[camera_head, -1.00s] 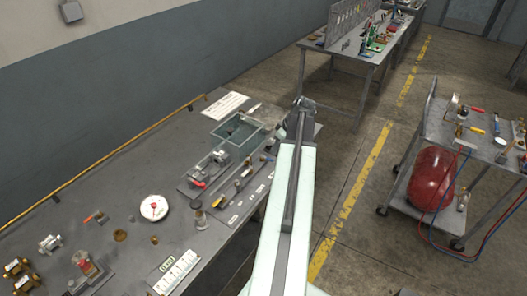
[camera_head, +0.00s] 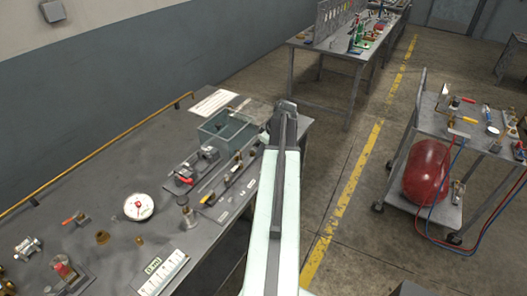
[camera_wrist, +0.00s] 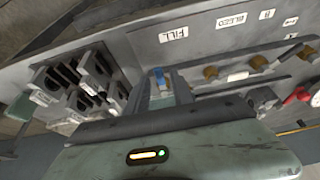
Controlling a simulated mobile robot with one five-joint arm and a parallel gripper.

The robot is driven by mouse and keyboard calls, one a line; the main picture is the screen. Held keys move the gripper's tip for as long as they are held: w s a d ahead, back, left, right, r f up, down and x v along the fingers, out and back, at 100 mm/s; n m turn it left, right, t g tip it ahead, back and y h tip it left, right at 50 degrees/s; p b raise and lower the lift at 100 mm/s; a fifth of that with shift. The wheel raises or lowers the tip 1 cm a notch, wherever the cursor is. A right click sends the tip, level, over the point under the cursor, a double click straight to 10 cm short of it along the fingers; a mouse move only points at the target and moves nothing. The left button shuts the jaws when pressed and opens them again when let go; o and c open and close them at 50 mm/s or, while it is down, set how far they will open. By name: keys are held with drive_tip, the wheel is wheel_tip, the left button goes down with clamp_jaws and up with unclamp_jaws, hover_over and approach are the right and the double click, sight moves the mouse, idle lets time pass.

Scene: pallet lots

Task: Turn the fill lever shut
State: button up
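In the wrist view a white FILL label (camera_wrist: 175,33) sits on a grey metal panel. Below it a small blue-tipped part (camera_wrist: 160,78), which looks like the fill lever, stands in front of my gripper (camera_wrist: 165,92). Grey finger-like parts lie close around and below the blue tip. I cannot tell whether they touch it, nor how far apart the fingers are. In the head view my arm stretches over the bench's right edge and hides the gripper and the lever.
A BLEED label (camera_wrist: 231,20) and brass fittings (camera_wrist: 258,63) lie to the right in the wrist view; dark metal blocks (camera_wrist: 95,68) stand left. On the bench (camera_head: 110,180) are a white gauge (camera_head: 139,207) and a grey-green bin (camera_head: 214,143). A trolley (camera_head: 440,119) holds a red tank (camera_head: 426,170).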

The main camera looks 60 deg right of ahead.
clamp_jaws()
drive_tip(key=shift+d, duration=0.15)
drive_tip(key=shift+a, duration=0.25)
drive_tip(key=m, duration=0.1)
drive_tip(key=a+m+h, duration=0.1)
drive_tip(key=m, duration=0.1)
drive_tip(key=shift+w+a, duration=0.1)
drive_tip(key=shift+a, duration=0.2)
drive_tip(key=m, duration=0.1)
drive_tip(key=a+m+h, duration=0.1)
drive_tip(key=m, duration=0.1)
drive_tip(key=w+m+g, duration=0.1)
drive_tip(key=m, duration=0.1)
drive_tip(key=shift+a+h, duration=0.3)
drive_tip(key=shift+h, duration=0.1)
drive_tip(key=m, duration=0.1)
drive_tip(key=w+m+g, duration=0.1)
drive_tip(key=m, duration=0.1)
drive_tip(key=w+a+m+h, duration=0.1)
drive_tip(key=m, duration=0.1)
drive_tip(key=shift+a+g, duration=0.1)
drive_tip(key=shift+g, duration=0.3)
drive_tip(key=shift+w+a+m+g, duration=0.1)
drive_tip(key=shift+w+m+g, duration=0.35)
drive_tip(key=shift+m, duration=0.75)
drive_tip(key=shift+w+a+m+g, duration=0.1)
drive_tip(key=shift+w+m+g, duration=0.35)
drive_tip(key=shift+m, duration=0.75)
